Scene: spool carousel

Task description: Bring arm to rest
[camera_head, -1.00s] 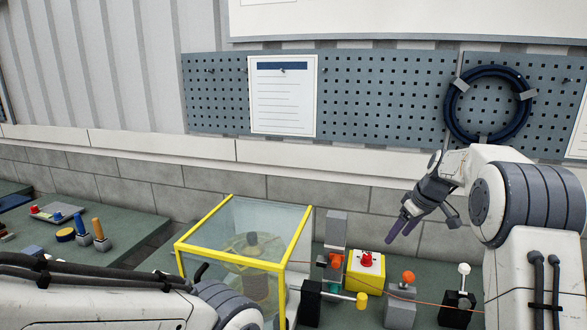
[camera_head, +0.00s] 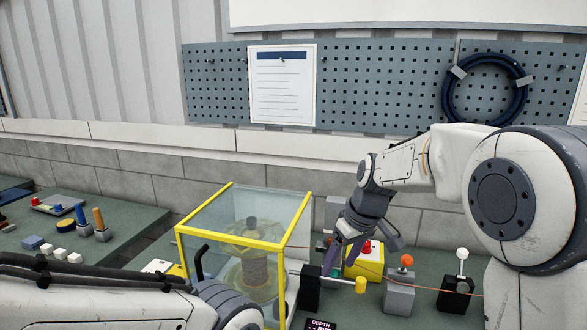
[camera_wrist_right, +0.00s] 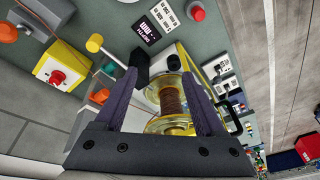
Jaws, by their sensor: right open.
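My right gripper (camera_head: 338,262) hangs at the right side of the yellow-framed clear case, above the bench and in front of the yellow box. In the right wrist view its two dark fingers (camera_wrist_right: 160,76) are spread apart with nothing held between them. The spool (camera_head: 256,272) stands inside the case; in the wrist view the brown-wound spool (camera_wrist_right: 172,95) shows beyond the gap between the fingers. My left arm crosses the lower left of the head view, and its gripper does not show.
The clear case (camera_head: 232,185) stands on the bench left of my right gripper. A yellow box with a red button (camera_head: 367,247), an orange-knobbed lever (camera_head: 407,261) and a white-knobbed lever (camera_head: 462,254) stand to the right. A pegboard (camera_head: 380,90) hangs behind.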

